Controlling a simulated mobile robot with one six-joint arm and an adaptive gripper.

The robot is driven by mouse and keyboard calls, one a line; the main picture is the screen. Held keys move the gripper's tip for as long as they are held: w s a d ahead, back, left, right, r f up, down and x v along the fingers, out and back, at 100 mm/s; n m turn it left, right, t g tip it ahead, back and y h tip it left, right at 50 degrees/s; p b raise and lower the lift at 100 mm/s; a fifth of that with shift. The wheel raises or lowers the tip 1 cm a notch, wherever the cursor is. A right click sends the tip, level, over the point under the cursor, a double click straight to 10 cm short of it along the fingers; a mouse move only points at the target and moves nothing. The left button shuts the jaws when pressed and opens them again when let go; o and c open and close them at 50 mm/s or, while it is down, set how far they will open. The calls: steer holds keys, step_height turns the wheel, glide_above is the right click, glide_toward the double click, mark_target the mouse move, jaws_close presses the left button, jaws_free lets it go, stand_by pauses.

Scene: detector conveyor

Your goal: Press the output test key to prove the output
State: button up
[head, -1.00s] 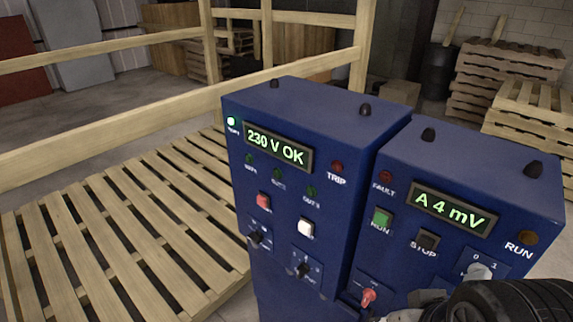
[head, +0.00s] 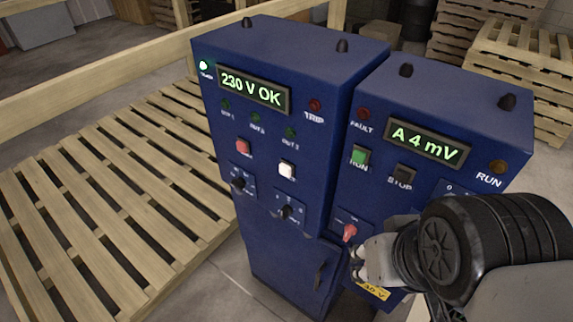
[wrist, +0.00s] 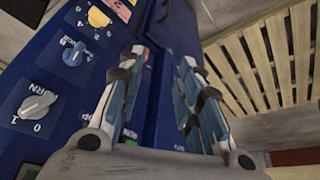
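The left blue cabinet (head: 262,185) has a lit "230 V OK" display (head: 252,92), a red key (head: 243,146), a white key (head: 287,169) and two black rotary knobs below. The small labels under the keys are too blurred to read, so I cannot tell by label which is the output test key. My gripper (head: 358,262) is in front of the right cabinet's lower part, below its red switch (head: 349,232), apart from the red and white keys. In the wrist view my gripper (wrist: 163,62) has its fingers apart with nothing held between them.
The right blue cabinet (head: 345,190) shows "A 4 mV" and has a green RUN key (head: 360,156) and a dark STOP key (head: 404,174). A blue knob (wrist: 77,55) and grey knob (wrist: 37,107) lie left of my fingers. A wooden pallet (head: 100,210) is at left.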

steer(key=shift+c, duration=0.3)
jaws_close()
stand_by(0.3)
stand_by(1.2)
